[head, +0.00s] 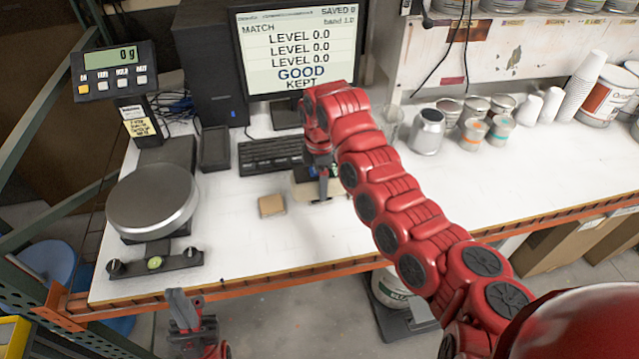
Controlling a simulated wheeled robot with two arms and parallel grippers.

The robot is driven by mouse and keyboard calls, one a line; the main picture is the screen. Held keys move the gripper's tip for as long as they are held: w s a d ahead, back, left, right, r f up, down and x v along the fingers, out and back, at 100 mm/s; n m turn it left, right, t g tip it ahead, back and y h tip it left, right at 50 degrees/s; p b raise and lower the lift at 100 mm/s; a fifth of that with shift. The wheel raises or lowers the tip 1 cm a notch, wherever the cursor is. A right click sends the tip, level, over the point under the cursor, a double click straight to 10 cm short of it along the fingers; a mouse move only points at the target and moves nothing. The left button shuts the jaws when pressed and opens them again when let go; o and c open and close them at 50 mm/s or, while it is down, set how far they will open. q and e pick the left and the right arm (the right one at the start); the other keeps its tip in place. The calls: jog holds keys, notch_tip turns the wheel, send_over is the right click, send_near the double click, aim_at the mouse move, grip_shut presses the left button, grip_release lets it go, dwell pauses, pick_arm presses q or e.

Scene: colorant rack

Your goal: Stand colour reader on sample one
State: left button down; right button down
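My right arm reaches in from the right, and its gripper (324,188) points down over a pale flat card or tray (303,190) in front of the keyboard. A small dark item partly shows at its fingers; I cannot tell whether it is the colour reader or whether it is gripped. The arm hides part of the card, and no sample number is readable. A small tan block (271,205) lies left of the card, apart from the gripper. My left gripper (183,305) is low at the bottom left, in front of the bench edge, away from these things; its finger opening is unclear.
The monitor (298,50) reads "MATCH", three "LEVEL 0.0" lines, "GOOD", "KEPT", "SAVED 0". A scale (152,200) stands left, the keyboard (272,156) behind. Cans (428,132) and cups (580,90) stand at the back right. The bench front (240,245) is clear.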

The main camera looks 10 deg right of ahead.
jog(key=shift+w+r, duration=0.2)
jog(key=shift+w, duration=0.3)
jog(key=shift+w+d+f, duration=0.25)
jog(key=shift+w+f, duration=0.05)
jog(key=shift+w, duration=0.35)
jog(key=shift+w+r, duration=0.1)
jog(key=shift+w, duration=0.5)
notch_tip(320, 180, down, 3)
jog(key=shift+d+r+p, duration=0.1)
jog(key=shift+p, duration=1.05)
jog(key=shift+w+f, duration=0.1)
jog(key=shift+f, duration=0.2)
jog(key=shift+f, duration=0.1)
